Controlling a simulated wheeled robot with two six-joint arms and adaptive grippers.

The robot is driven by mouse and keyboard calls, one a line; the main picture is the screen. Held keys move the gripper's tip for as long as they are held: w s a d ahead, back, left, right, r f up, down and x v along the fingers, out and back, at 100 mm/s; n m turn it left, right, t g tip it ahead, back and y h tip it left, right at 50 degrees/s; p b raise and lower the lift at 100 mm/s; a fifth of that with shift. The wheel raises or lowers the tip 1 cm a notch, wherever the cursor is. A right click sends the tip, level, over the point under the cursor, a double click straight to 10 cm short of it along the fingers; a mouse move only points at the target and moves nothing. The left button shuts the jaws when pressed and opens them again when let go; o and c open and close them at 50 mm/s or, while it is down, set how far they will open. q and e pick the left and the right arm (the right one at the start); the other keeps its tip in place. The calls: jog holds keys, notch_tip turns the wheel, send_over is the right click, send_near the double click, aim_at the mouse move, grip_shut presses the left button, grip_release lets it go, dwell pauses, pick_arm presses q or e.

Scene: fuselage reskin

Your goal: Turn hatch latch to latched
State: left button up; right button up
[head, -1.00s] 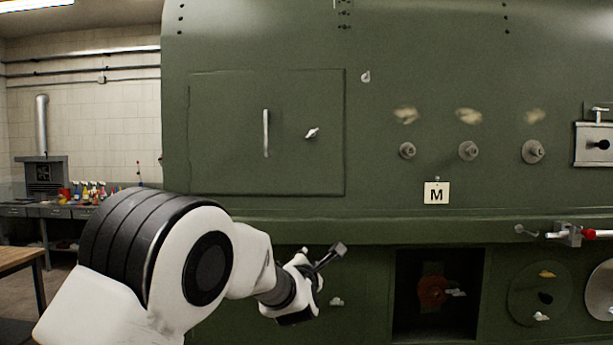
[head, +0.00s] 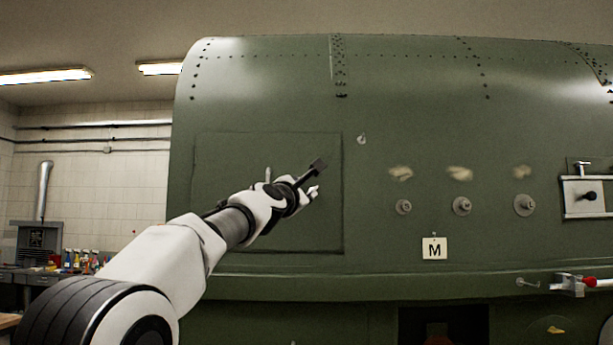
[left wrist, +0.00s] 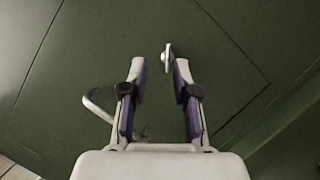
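The hatch (head: 225,160) is a square green panel, closed flush in the green fuselage wall. Its small pale latch (head: 313,191) shows just beside my left gripper (head: 314,178) in the head view, partly covered by it. In the left wrist view the latch (left wrist: 167,56) sits between and just beyond the tips of my open left gripper (left wrist: 160,68), nearer the right finger. I cannot tell whether a finger touches it. The hatch's bar handle (head: 268,174) is mostly hidden behind my arm; it also shows left of the fingers in the left wrist view (left wrist: 97,104). My right gripper is out of view.
Several round studs (head: 462,206) stick out right of the hatch, above a placard marked M (head: 434,248). A metal bracket plate (head: 587,197) is at the far right. A ledge (head: 400,284) runs below. A workbench with bottles stands at the back left.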

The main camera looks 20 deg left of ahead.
aim_at(310, 191)
pick_arm(q)
jog(key=w+p, duration=0.1)
jog(key=w, duration=0.2)
jog(key=shift+f, duration=0.1)
jog(key=shift+w+d+f, duration=0.1)
jog(key=shift+w, duration=0.15)
grip_shut()
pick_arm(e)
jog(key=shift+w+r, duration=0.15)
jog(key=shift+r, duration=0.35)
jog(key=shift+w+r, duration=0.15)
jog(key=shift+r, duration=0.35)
pick_arm(q)
jog(key=shift+m, duration=0.3)
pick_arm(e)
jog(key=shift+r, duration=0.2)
pick_arm(q)
jog(key=m+g+p, duration=0.1)
jog(key=m+p, duration=0.1)
jog(key=r+m+g+h+p, duration=0.1)
jog(key=m+p, duration=0.2)
jog(key=shift+f+m+g+p, duration=0.15)
jog(key=shift+m+g+p, duration=0.25)
jog(key=shift+m+p, duration=0.8)
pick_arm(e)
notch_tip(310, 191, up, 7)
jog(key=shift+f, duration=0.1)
